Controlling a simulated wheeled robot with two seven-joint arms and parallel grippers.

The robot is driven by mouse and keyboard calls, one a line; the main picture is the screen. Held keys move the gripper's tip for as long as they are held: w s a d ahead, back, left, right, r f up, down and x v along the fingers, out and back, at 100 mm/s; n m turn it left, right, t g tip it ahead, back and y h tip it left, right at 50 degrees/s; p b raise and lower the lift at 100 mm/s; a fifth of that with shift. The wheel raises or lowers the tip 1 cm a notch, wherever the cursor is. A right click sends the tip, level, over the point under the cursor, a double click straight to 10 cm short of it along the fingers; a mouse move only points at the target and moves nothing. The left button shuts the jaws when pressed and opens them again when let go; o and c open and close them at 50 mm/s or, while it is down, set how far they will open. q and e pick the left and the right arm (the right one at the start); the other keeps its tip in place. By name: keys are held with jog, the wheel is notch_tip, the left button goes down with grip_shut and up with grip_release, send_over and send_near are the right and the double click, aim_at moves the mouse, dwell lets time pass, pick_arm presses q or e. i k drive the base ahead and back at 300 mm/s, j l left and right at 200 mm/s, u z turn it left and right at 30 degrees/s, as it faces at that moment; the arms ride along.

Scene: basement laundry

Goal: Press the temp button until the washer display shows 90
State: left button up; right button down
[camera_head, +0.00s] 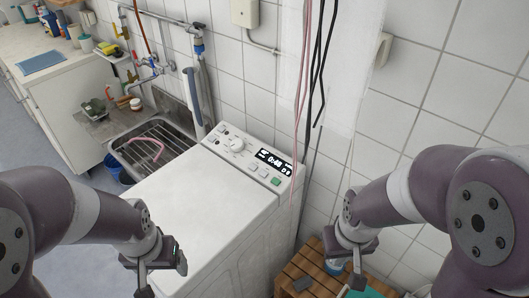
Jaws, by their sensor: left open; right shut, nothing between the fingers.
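The white washer (205,215) stands in the middle, with a sloped control panel at its back edge. The panel has a round white dial (234,145) and a dark lit display (273,161). The display seems to read 0:48, with smaller characters at its right too small to read surely. Several small buttons lie below the display, one of them green (276,181); their labels are unreadable, so I cannot tell which is temp. My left gripper (152,284) is open in front of the washer, at lower left. My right gripper (352,272) is shut and empty, right of the washer, apart from the panel.
Cables (310,75) hang down the tiled wall just behind the panel's right end. A steel sink (155,145) with a pink hose lies left of the washer. A wooden slatted crate or stool (292,272) stands at lower right, beneath my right gripper. The washer top is clear.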

aim_at(252, 166)
jog(key=j+u, duration=0.1)
jog(key=j, duration=0.75)
jog(key=i+j, duration=0.2)
jog(key=j, duration=0.65)
jog(key=k+u, duration=0.05)
